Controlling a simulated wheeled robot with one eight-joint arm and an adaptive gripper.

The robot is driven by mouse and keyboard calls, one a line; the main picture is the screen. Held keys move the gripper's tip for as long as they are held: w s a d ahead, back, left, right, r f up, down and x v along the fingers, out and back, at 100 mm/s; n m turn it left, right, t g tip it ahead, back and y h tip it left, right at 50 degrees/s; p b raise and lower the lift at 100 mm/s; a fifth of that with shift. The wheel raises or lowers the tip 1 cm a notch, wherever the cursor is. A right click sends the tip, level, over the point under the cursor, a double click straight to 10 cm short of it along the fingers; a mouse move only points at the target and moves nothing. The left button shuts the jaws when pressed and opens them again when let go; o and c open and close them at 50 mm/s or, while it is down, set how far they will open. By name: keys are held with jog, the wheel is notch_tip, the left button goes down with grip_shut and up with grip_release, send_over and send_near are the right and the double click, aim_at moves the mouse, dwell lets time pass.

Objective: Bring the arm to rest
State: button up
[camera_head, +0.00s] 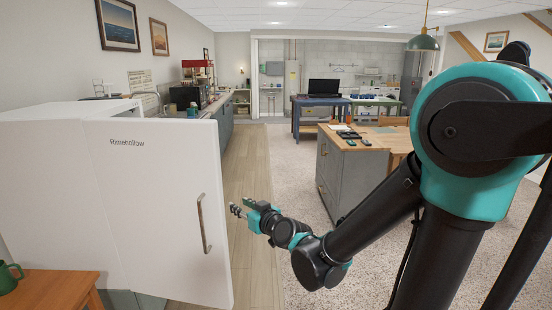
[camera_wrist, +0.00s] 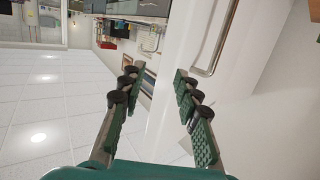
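My arm reaches out from the right of the head view, bent low, with my gripper (camera_head: 240,209) to the right of a white fridge door (camera_head: 165,215). In the wrist view my gripper (camera_wrist: 155,82) has its two green-padded fingers spread apart with nothing between them. The door's metal handle (camera_head: 203,223) stands a short way left of my gripper in the head view. The handle also shows in the wrist view (camera_wrist: 218,40), beyond the right finger, and the gripper appears apart from it.
A grey cabinet with a wooden top (camera_head: 345,175) stands to the right of my gripper. A wooden table (camera_head: 45,290) with a green mug (camera_head: 9,278) is at the lower left. The wood-floored aisle (camera_head: 250,155) beyond is clear. A green lamp (camera_head: 423,42) hangs at the upper right.

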jog(key=s+d+f+m+g+h, duration=0.2)
jog(key=s+d+f, duration=0.3)
jog(key=d, duration=0.5)
jog(key=s+d+f+m+g+h, duration=0.3)
jog(key=s+d+f, duration=0.3)
jog(key=d, duration=0.4)
jog(key=s+d+f+m+g+h, duration=0.2)
jog(key=s+d+f+g+h, duration=0.1)
jog(key=d+f, duration=0.4)
jog(key=s+d+h, duration=0.1)
jog(key=s+d, duration=0.1)
jog(key=shift+s+d+f+g+h, duration=0.25)
jog(key=shift+s+d+g+h, duration=0.05)
jog(key=shift+d+g+h, duration=0.1)
jog(key=shift+o, duration=0.2)
